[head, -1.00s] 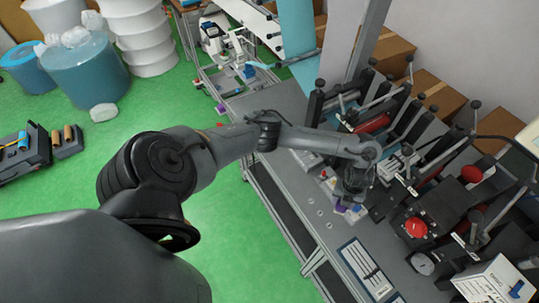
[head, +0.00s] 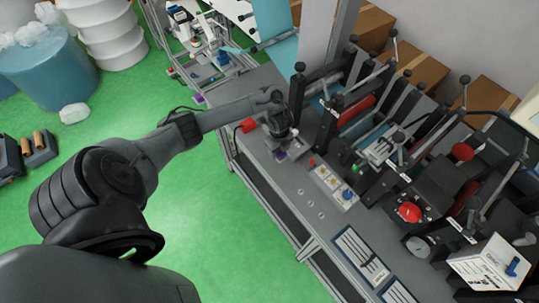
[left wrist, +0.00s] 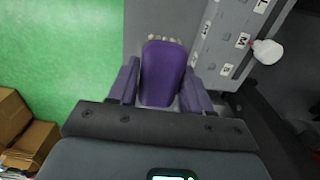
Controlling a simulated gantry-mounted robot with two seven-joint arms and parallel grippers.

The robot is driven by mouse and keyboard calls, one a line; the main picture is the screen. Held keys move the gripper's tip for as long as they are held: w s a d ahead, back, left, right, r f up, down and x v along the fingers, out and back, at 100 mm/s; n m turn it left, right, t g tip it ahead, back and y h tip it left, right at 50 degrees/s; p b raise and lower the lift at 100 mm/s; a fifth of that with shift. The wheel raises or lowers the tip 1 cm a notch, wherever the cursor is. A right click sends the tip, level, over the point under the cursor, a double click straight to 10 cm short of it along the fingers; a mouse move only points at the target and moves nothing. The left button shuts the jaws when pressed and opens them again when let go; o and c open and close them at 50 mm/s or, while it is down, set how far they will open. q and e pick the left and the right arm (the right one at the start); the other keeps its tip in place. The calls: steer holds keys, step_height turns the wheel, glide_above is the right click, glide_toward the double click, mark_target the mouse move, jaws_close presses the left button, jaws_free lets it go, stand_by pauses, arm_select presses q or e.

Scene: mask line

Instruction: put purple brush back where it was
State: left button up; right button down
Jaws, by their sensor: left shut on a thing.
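My left gripper (head: 284,153) is over the grey bench, near its left edge in the head view. The purple brush (left wrist: 163,72) is between the fingers in the left wrist view, and the gripper (left wrist: 160,92) is shut on it. Its pale bristle end points away from the gripper. In the head view only a small purple patch shows under the gripper, so I cannot tell whether the brush touches the bench. My right gripper is not in view.
A control panel (head: 334,186) with coloured buttons lies right of the gripper. Black machine frames (head: 375,120) with rollers stand behind it. A grey strip (left wrist: 228,40) with letter labels lies beside the brush. The bench front has printed sheets (head: 361,257).

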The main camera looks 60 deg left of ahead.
arm_select(q)
steer(key=a+f, duration=0.1)
steer(key=a+b, duration=0.1)
steer(key=s+a+f, duration=0.1)
steer(key=a, duration=0.1)
steer(key=shift+s+f+b, duration=0.1)
steer(key=shift+f+b, duration=0.25)
steer(key=shift+b, duration=0.05)
step_height(320, 180, down, 2)
steer(key=shift+b, duration=0.55)
steer(key=shift+f, duration=0.9)
steer(key=shift+f, duration=0.1)
steer(key=o, duration=0.9)
steer(key=shift+o, duration=0.2)
